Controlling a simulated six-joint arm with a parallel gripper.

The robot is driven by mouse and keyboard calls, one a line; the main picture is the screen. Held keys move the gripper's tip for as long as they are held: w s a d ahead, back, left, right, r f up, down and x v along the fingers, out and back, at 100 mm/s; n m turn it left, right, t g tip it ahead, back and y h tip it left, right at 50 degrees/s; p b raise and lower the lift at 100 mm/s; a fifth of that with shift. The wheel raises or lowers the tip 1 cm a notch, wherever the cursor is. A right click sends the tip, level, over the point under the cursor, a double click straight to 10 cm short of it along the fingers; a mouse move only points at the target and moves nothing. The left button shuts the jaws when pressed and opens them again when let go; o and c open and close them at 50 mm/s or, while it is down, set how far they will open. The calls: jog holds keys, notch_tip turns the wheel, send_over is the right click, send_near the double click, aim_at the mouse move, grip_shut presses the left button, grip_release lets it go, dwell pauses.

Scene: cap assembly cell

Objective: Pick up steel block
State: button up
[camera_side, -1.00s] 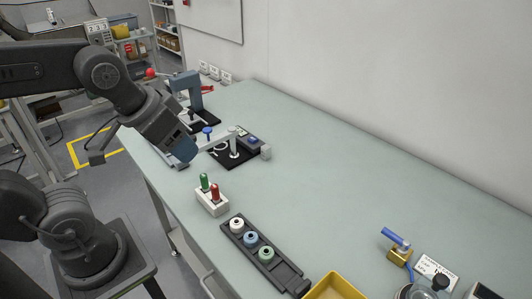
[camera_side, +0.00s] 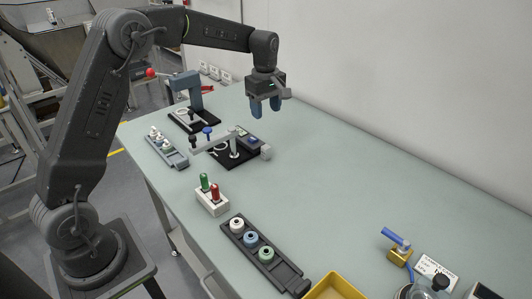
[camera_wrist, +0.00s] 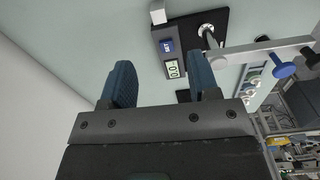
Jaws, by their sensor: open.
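A small light-grey block (camera_side: 265,152), which looks like the steel block, sits at the right end of the display unit on the black base plate. In the wrist view the block (camera_wrist: 157,14) is at the top edge, partly cut off, beyond my fingers. My gripper (camera_side: 264,108) points down with its blue fingers apart and nothing between them. It hangs above the table, higher than the block.
The black base plate (camera_side: 225,160) carries a grey lever arm (camera_side: 210,145) with a blue knob. A grey press (camera_side: 187,88) stands behind it. A tray (camera_side: 165,150) of small parts is to the left.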

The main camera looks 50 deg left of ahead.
aim_at(266, 147)
jog(key=shift+n, duration=0.4)
jog(key=f, duration=1.5)
jog(key=shift+w+a+f, duration=0.15)
jog(key=shift+w+a, duration=0.2)
jog(key=shift+c, duration=0.4)
grip_shut()
